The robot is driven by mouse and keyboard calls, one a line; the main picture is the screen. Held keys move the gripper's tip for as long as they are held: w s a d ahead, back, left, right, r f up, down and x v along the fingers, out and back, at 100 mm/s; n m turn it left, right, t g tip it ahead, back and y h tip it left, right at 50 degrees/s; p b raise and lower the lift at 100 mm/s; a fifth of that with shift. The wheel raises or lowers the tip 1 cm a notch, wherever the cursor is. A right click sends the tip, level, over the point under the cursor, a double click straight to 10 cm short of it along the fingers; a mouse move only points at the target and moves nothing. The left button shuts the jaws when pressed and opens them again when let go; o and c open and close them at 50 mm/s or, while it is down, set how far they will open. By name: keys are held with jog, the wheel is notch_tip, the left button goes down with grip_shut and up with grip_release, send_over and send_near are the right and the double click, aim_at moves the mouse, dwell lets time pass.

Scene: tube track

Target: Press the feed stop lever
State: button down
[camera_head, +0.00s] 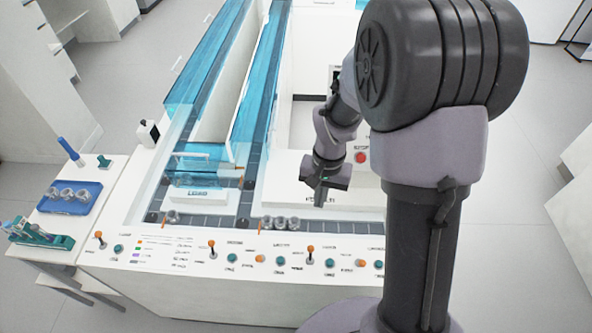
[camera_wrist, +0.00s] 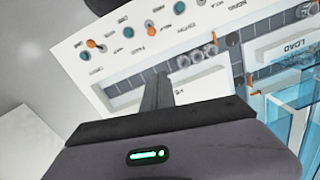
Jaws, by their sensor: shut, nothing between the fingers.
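Several orange-tipped levers stand on the white front panel (camera_head: 200,275): one at the left end (camera_head: 100,237), one left of centre (camera_head: 211,245) and one right of centre (camera_head: 310,251). The small labels are too blurred to tell which is the feed stop lever. The right-of-centre lever also shows in the wrist view (camera_wrist: 150,26). My gripper (camera_head: 319,198) is shut and empty, pointing down above the white deck behind that lever, apart from it. Its fingers (camera_wrist: 158,92) look pressed together in the wrist view.
Teal knobs (camera_head: 232,258) and orange buttons (camera_head: 260,258) sit between the levers. Clear tubes (camera_head: 280,223) lie on the dark track behind the panel, near a LOAD plate (camera_head: 198,195). Tall blue clear walls (camera_head: 255,100) rise behind. A blue tray (camera_head: 70,197) stands left.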

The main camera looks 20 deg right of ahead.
jog(key=shift+d+f, duration=0.2)
jog(key=shift+f, duration=0.4)
jog(key=s+f+b, duration=0.1)
jog(key=f, duration=0.2)
jog(key=s+a+f+b, duration=0.1)
jog(key=f+b, duration=0.1)
jog(key=f, duration=0.2)
jog(key=s+a+f+b, duration=0.1)
jog(key=f+b, duration=0.1)
jog(key=f, duration=0.1)
jog(key=shift+s+a+f, duration=0.1)
jog(key=shift+f, duration=0.25)
jog(key=shift+s+a, duration=0.15)
jog(key=shift+s, duration=0.15)
